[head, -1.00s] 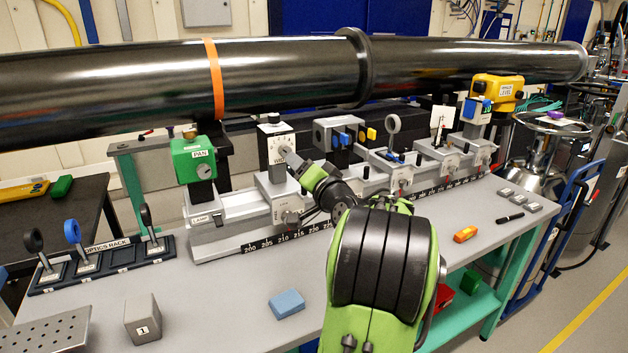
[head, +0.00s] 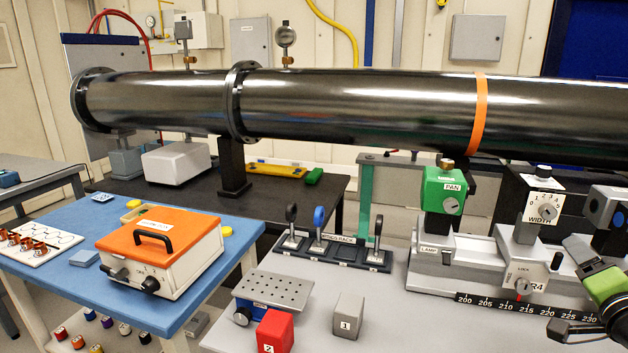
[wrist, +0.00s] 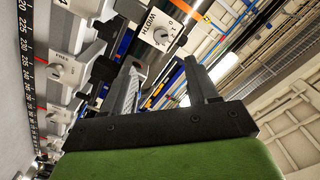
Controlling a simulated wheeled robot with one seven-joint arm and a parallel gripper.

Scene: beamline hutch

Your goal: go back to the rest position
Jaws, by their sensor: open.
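My gripper (wrist: 166,80) shows in the wrist view with its two grey fingers well apart and nothing between them. In the head view only part of the green and black end of my arm shows at the right edge, by the bench rail, and its fingers are hard to make out. The white unit with the WIDTH dial (head: 545,208) stands just left of it there. The same dial (wrist: 161,36) shows beyond the fingers in the wrist view, and I cannot tell the exact gap. Most of my arm is outside the head view.
A long black pipe (head: 360,105) crosses above the bench. The optics rack (head: 330,252), a grey block marked 1 (head: 348,316), a red block marked 2 (head: 274,331) and a perforated plate (head: 275,288) are on the grey bench. An orange-topped box (head: 160,240) sits on the blue table.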

